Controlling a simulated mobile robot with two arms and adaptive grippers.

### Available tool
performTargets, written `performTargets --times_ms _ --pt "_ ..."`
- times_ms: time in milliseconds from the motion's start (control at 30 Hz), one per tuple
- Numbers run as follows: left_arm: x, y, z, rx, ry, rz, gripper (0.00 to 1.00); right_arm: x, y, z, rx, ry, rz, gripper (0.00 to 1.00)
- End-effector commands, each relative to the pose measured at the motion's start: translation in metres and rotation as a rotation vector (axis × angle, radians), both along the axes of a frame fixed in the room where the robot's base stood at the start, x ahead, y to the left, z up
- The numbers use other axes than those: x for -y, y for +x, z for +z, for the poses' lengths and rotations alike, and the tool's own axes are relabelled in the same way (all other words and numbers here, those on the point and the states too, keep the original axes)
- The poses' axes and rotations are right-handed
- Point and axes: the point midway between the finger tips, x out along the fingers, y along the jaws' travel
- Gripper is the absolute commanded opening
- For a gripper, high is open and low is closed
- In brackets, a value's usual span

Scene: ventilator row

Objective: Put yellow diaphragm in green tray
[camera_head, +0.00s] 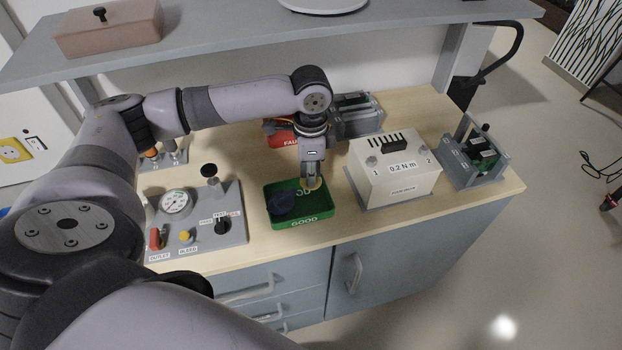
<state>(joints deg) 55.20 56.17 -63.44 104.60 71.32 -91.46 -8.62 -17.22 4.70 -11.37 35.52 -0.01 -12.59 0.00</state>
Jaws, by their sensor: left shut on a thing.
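The green tray (300,223), marked GOOD on its front wall, sits on the wooden bench top near its front edge. My left gripper (312,186) comes down from above at the tray's back right part. It is shut on a small yellowish piece (314,184), which looks like the yellow diaphragm and is mostly hidden by the fingers. I cannot tell whether the piece touches the tray floor. A dark blue round part (282,204) lies in the left half of the tray. My right gripper is not in view.
A panel with gauge and knobs (190,235) stands left of the tray. A cream box (398,170) marked 0.2 N m stands close on the right. A red tray (281,140) is behind, partly hidden by my arm. A grey fixture (474,160) stands far right. A shelf (240,42) overhangs the back.

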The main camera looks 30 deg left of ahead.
Motion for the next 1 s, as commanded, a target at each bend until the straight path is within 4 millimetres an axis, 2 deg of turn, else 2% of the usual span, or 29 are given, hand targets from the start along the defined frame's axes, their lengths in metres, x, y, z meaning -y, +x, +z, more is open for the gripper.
performTargets --times_ms 33,167,467,967,1000 --pt "0.0 0.0 -0.015 0.001 0.001 -0.001 0.0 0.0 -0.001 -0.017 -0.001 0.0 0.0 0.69" --pt "0.0 -0.001 -0.026 0.002 0.001 -0.002 0.0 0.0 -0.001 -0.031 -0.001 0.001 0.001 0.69" --pt "0.0 -0.002 -0.023 0.001 0.001 -0.002 0.0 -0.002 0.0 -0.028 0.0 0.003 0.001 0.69" --pt "0.0 -0.002 -0.035 0.001 0.001 -0.003 0.0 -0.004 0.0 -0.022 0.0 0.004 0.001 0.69" --pt "0.0 -0.002 -0.035 0.001 0.001 -0.003 0.15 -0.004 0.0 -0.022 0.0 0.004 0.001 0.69"
